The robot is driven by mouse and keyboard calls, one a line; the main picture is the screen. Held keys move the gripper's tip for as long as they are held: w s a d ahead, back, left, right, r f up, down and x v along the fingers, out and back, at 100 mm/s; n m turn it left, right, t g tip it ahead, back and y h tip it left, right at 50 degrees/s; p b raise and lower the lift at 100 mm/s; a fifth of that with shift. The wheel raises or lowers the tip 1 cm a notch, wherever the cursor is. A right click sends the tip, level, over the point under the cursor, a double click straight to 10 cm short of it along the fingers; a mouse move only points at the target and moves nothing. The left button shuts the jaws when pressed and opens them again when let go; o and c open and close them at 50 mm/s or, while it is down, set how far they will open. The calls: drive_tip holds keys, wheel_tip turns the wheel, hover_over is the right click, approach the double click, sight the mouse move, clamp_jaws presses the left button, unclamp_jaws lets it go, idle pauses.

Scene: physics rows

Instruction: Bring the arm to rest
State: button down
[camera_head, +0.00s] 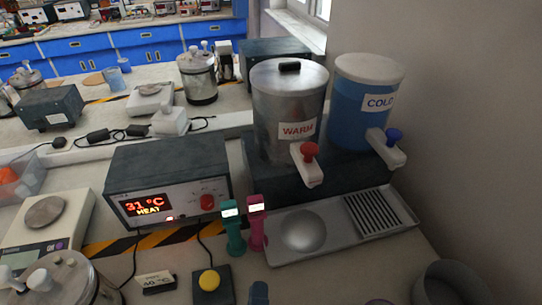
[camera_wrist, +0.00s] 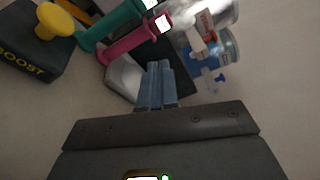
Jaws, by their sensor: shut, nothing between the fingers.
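My gripper (camera_wrist: 159,70) shows in the wrist view as two blue-grey fingers lying side by side, shut and empty. In the head view only a small blue-grey tip of my gripper (camera_head: 259,290) shows at the bottom edge, over the near bench. It is in front of the teal handheld device (camera_head: 233,236) and the pink handheld device (camera_head: 256,228), apart from both as far as I can tell. Most of my arm is out of view.
A yellow-button box (camera_head: 209,283) lies left of my gripper. Behind stand the heater unit (camera_head: 168,165), a metal tray (camera_head: 350,222), the WARM tank (camera_head: 290,105) and the COLD tank (camera_head: 362,85). A grey bowl (camera_head: 450,285) is at right. Bare bench lies below the tray.

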drive_tip(key=s+d+r+n+t, duration=0.1)
drive_tip(key=s+d+n, duration=0.1)
drive_tip(key=d, duration=0.3)
drive_tip(key=s+d+r+n+t, duration=0.1)
drive_tip(key=d+r+n, duration=0.1)
drive_tip(key=d, duration=0.3)
drive_tip(key=s+d+r+n+g, duration=0.2)
drive_tip(key=s+d+n, duration=0.4)
drive_tip(key=s+n, duration=0.3)
drive_tip(key=s+d+r+n+g+b, duration=0.1)
drive_tip(key=s+d+n+g, duration=0.2)
drive_tip(key=s+d+n, duration=0.4)
drive_tip(key=shift+s+d+r+n, duration=0.35)
drive_tip(key=shift+s+n, duration=0.55)
drive_tip(key=shift+s, duration=0.3)
